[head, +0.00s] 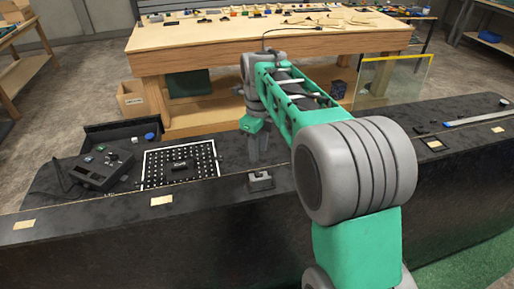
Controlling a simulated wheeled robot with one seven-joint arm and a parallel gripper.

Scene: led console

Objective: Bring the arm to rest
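My green and grey arm rises from the lower right of the head view and reaches forward over the dark bench. A dark console box (103,168) with small buttons or lights sits on the bench to the left, apart from my gripper.
A black-and-white dotted board (181,163) with a dark block lies left of my gripper. A small grey fixture (260,181) stands just in front of it. A dark tray (124,134) holds a blue round piece (149,136). A wooden workbench (215,48) stands behind.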

